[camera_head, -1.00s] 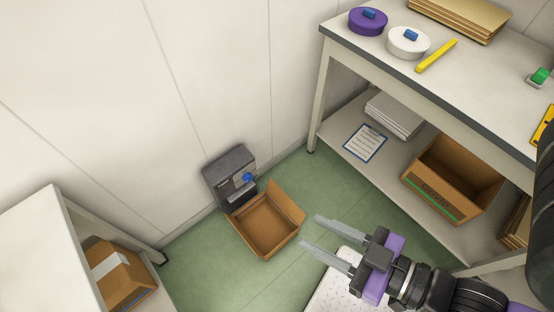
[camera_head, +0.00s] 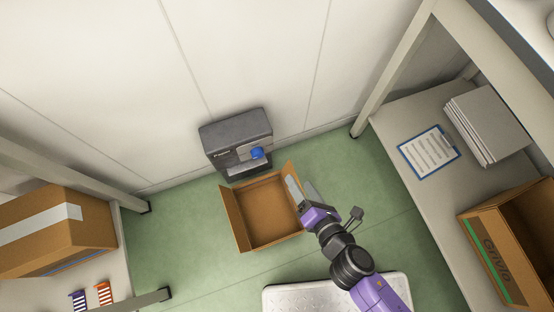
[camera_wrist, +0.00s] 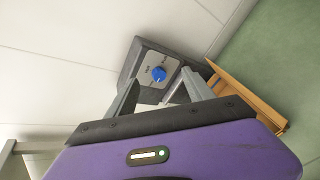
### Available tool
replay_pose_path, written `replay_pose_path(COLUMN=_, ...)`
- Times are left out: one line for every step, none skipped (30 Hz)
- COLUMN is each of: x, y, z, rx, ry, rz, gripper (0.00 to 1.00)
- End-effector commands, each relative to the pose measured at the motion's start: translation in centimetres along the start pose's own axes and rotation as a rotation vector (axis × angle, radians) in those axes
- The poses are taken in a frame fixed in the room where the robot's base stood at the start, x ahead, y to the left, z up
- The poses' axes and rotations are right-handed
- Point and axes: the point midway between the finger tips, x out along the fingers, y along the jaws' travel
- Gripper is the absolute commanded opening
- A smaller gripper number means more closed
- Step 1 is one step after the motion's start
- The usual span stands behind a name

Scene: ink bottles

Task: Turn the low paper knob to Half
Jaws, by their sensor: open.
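The low paper knob (camera_head: 257,153) is a blue dial on the front of a dark grey box (camera_head: 228,130) low against the wall.
An open cardboard carton (camera_head: 268,212) stands on the green floor right in front of the dark box, its flaps out. A shelf with a clipboard (camera_head: 429,152) and paper stack (camera_head: 487,124) is at right. A shelf with a taped box (camera_head: 55,232) is at left.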

Motion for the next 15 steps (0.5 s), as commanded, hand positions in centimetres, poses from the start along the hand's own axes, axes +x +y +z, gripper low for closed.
replay_pose_path(x=3.4, y=-0.8, z=-2.2, rx=-0.135, ry=0.003, rz=0.014, gripper=0.61)
replay_pose_path(x=4.7, y=-0.7, z=-2.9, rx=-0.216, ry=0.003, rz=0.018, gripper=0.61)
replay_pose_path(x=6.2, y=-0.6, z=-3.8, rx=-0.315, ry=0.001, rz=0.022, gripper=0.61)
replay_pose_path(x=7.2, y=-0.4, z=-4.3, rx=-0.380, ry=-0.002, rz=0.024, gripper=0.61)
replay_pose_path(x=8.2, y=-0.2, z=-4.8, rx=-0.440, ry=-0.004, rz=0.029, gripper=0.61)
replay_pose_path(x=9.2, y=0.1, z=-5.4, rx=-0.509, ry=-0.007, rz=0.032, gripper=0.61)
replay_pose_path(x=9.7, y=0.2, z=-5.7, rx=-0.553, ry=-0.009, rz=0.033, gripper=0.61)
replay_pose_path(x=10.2, y=0.4, z=-6.0, rx=-0.588, ry=-0.012, rz=0.035, gripper=0.61)
replay_pose_path(x=10.7, y=0.6, z=-6.3, rx=-0.627, ry=-0.014, rz=0.037, gripper=0.61)
replay_pose_path(x=11.0, y=0.8, z=-6.5, rx=-0.651, ry=-0.015, rz=0.038, gripper=0.61)
replay_pose_path(x=11.3, y=0.9, z=-6.5, rx=-0.666, ry=-0.017, rz=0.039, gripper=0.61)
replay_pose_path(x=11.6, y=1.0, z=-6.6, rx=-0.681, ry=-0.019, rz=0.038, gripper=0.61)
replay_pose_path(x=11.9, y=1.0, z=-6.6, rx=-0.689, ry=-0.019, rz=0.038, gripper=0.61)
replay_pose_path(x=12.2, y=1.1, z=-6.6, rx=-0.692, ry=-0.020, rz=0.038, gripper=0.61)
replay_pose_path(x=12.6, y=1.1, z=-6.6, rx=-0.693, ry=-0.020, rz=0.038, gripper=0.61)
